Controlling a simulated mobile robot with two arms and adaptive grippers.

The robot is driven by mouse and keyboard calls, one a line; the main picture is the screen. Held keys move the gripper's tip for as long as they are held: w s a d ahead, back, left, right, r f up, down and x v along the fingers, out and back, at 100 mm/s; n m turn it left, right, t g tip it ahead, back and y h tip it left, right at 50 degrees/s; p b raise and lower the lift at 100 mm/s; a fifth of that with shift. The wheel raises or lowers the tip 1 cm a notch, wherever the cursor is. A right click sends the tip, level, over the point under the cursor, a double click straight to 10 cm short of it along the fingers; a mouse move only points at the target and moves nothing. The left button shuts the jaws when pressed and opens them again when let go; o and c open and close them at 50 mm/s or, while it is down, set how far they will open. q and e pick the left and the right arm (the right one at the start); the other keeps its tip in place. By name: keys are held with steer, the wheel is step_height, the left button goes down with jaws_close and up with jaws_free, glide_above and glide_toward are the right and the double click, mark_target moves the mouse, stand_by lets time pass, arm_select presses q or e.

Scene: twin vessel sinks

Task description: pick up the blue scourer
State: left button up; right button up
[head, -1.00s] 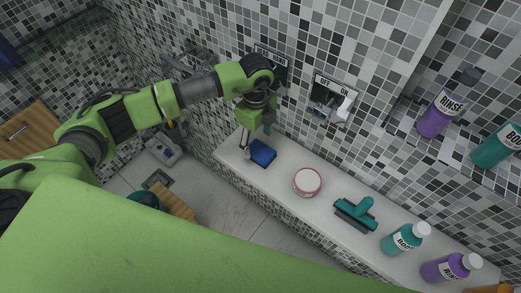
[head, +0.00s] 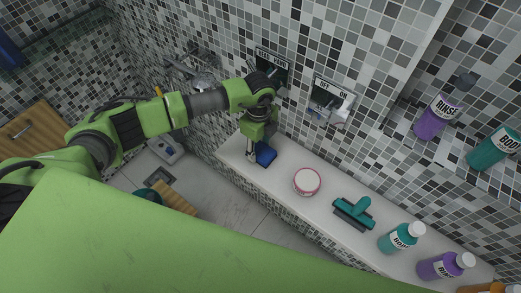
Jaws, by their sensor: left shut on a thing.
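The blue scourer (head: 266,156) is at the far left end of the pale ledge in the head view. My left gripper (head: 257,157) points down over it and is shut on it. The gripper hides part of the scourer's left and upper side. I cannot tell whether the scourer touches the ledge or is slightly above it. My right gripper is not in view.
The ledge (head: 285,178) runs along the tiled wall. On it are a pink-rimmed round tub (head: 307,181), a teal squeegee (head: 354,213), a teal bottle (head: 401,238) and a purple bottle (head: 445,265). A switch panel (head: 331,99) is on the wall close to the gripper.

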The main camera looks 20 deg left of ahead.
arm_select(q)
steer(key=shift+r, duration=0.1)
steer(key=shift+w+r, duration=0.1)
steer(key=shift+r, duration=0.45)
steer(key=s+d+r+b, duration=0.2)
steer(key=s+r+b, duration=0.4)
steer(key=s+r, duration=0.5)
steer(key=shift+s+r, duration=0.35)
steer(key=shift+s, duration=1.15)
steer(key=shift+o, duration=0.4)
steer(key=shift+c, duration=1)
